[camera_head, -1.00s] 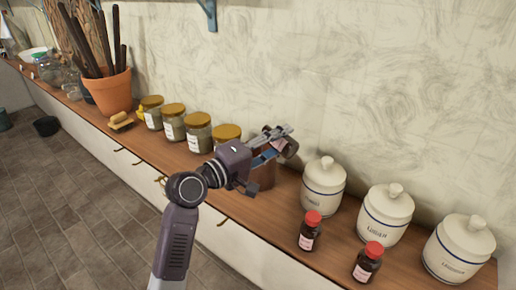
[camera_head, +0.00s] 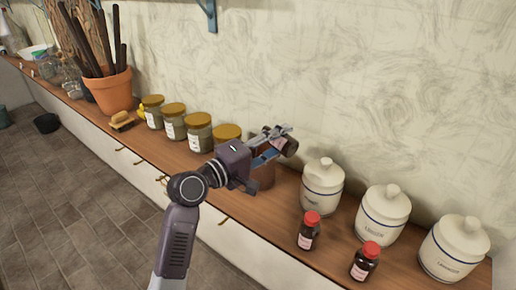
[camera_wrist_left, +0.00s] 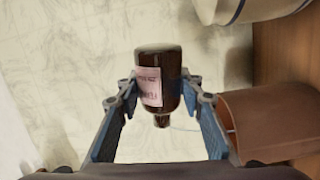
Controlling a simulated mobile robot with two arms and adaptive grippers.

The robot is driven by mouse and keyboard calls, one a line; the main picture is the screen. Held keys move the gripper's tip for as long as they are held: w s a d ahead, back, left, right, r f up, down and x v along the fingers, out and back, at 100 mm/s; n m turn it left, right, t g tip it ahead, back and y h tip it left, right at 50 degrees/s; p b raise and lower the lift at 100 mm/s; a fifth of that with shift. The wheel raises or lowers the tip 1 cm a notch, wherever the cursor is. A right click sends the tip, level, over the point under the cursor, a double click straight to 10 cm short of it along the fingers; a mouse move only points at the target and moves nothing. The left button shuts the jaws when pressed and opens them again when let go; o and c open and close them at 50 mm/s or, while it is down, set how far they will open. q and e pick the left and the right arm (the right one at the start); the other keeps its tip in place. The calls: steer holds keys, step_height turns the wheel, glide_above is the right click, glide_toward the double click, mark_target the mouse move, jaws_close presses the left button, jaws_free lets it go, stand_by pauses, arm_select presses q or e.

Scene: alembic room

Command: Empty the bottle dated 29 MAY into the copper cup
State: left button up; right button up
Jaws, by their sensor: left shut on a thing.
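My left gripper (camera_head: 274,142) is shut on a dark brown bottle (camera_head: 289,146). In the left wrist view the bottle (camera_wrist_left: 166,75) sits between the two fingers, with a pale pink label whose date I cannot read. It is tipped onto its side, uncapped as far as I can see. A thin pale line, perhaps liquid, runs from near its mouth towards the copper cup (camera_wrist_left: 270,120). In the head view the cup (camera_head: 265,177) stands on the wooden counter below the gripper, partly hidden. My right gripper is out of view.
Two red-capped bottles (camera_head: 308,232) (camera_head: 365,262) stand at the counter's front right. Several white lidded jars (camera_head: 383,215) line the wall behind them. Several gold-lidded glass jars (camera_head: 199,133) and a terracotta pot (camera_head: 108,92) stand to the left.

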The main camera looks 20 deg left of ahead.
arm_select(q)
steer(key=shift+w+a+r+n+p, duration=0.1)
steer(key=shift+r+n+p, duration=0.3)
steer(key=shift+n+p, duration=0.6)
steer(key=shift+a+r+n+p, duration=0.1)
steer(key=shift+r+n+p, duration=0.35)
steer(key=shift+p, duration=0.9)
stand_by(1.1)
steer(key=shift+r+n+p, duration=0.15)
steer(key=shift+n+p, duration=0.2)
steer(key=shift+p, duration=0.2)
steer(key=shift+n+p, duration=0.3)
steer(key=shift+p, duration=0.05)
steer(key=shift+w+a+r+n+p, duration=0.15)
steer(key=shift+r+n+p, duration=0.2)
steer(key=shift+n+p, duration=0.45)
steer(key=shift+f, duration=0.1)
steer(key=shift+m, duration=0.3)
steer(key=shift+f+m+b, duration=0.4)
steer(key=shift+b, duration=0.2)
steer(key=shift+d+f+m+b, duration=0.2)
steer(key=shift+m+b, duration=0.45)
steer(key=shift+m, duration=0.15)
